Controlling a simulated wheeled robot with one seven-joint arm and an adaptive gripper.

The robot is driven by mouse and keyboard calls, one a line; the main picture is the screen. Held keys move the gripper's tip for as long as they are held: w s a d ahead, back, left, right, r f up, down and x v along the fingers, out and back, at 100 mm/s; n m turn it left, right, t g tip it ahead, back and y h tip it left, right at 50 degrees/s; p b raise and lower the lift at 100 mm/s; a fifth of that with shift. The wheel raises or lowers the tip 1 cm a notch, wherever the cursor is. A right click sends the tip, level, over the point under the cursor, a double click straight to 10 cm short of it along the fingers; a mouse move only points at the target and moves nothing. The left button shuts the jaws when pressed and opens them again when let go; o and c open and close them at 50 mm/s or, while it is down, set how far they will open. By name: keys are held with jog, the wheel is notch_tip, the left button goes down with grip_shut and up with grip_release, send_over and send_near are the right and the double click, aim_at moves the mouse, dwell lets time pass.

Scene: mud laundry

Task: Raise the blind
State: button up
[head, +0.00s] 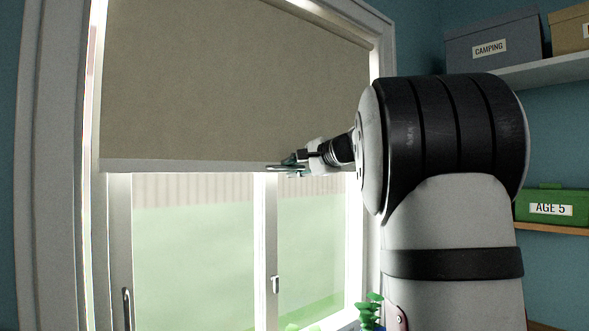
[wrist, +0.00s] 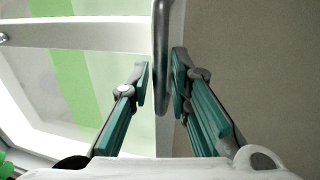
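The beige roller blind (head: 230,80) hangs over the upper part of the window, with a pale bottom rail (head: 180,166) along its lower edge. In the wrist view, the blind fabric (wrist: 260,60) fills the right side. A grey metal pull bar (wrist: 160,60) runs along the blind's edge there. My gripper (head: 290,166) is at the bottom rail, right of its middle. In the wrist view, the teal-padded fingers of my gripper (wrist: 160,85) lie on either side of the pull bar. A thin gap shows by the left finger; contact on the right is unclear.
Below the blind, the window (head: 190,255) shows pale green and white outside, with a handle (head: 127,308) at lower left. Shelves on the right hold a grey CAMPING box (head: 495,45) and a green AGE 5 box (head: 553,205). A green plant (head: 371,310) is low beside my arm.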

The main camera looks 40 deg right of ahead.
jog(key=v, duration=1.2)
dwell(0.4)
jog(key=s+a+f+n+g+y, duration=0.1)
jog(key=a+f+n+g, duration=0.15)
jog(key=a+f, duration=0.4)
jog(key=s+a+f+n+g+y, duration=0.1)
jog(key=a+f+n, duration=0.2)
jog(key=a, duration=0.6)
jog(key=s+a+f+n+g+y, duration=0.1)
jog(key=a+f+n+g, duration=0.1)
jog(key=a+f, duration=0.45)
jog(key=s+a+f+n+g+h, duration=0.2)
jog(key=s+a+f+n+g, duration=0.2)
jog(key=s+a+f+n, duration=0.7)
jog(key=s+a+f, duration=0.1)
jog(key=s+f, duration=0.3)
jog(key=f, duration=0.1)
